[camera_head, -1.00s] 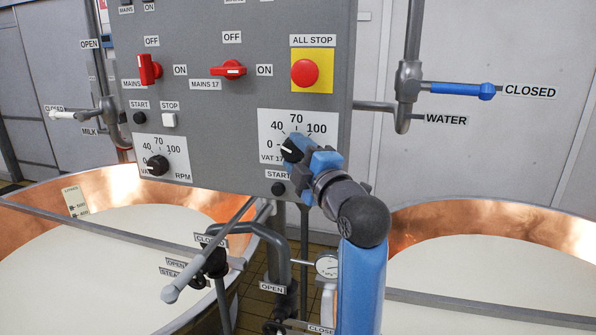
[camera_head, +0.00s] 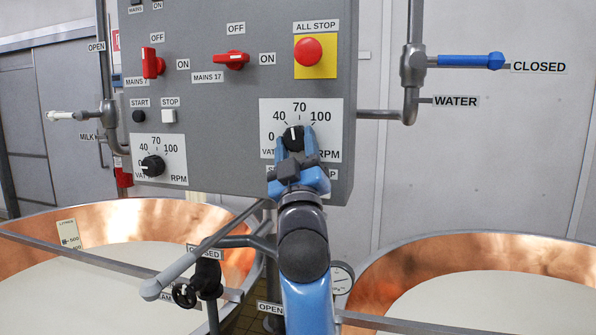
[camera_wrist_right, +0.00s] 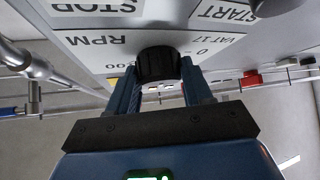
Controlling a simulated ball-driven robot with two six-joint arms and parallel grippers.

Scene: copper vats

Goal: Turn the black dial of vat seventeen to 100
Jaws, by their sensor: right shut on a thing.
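The black dial of vat seventeen (camera_head: 293,138) sits on its white scale plate (camera_head: 331,140), marked 0, 40, 70 and 100, low on the grey panel. Its white mark points roughly up, near the 70. My right gripper (camera_head: 294,150) reaches up from below and is shut on this dial, one finger on each side. In the right wrist view the ribbed dial (camera_wrist_right: 158,65) sits at the tips of both fingers (camera_wrist_right: 158,84). The fingers and wrist hide part of the lower plate and its labels. My left gripper is not in view.
A red all-stop button (camera_head: 308,51) is above the dial. Red mains switches (camera_head: 232,60) and another black dial (camera_head: 153,166) are to the left. A blue water lever (camera_head: 470,61) is at the right. Copper vats (camera_head: 480,250) stand below on both sides.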

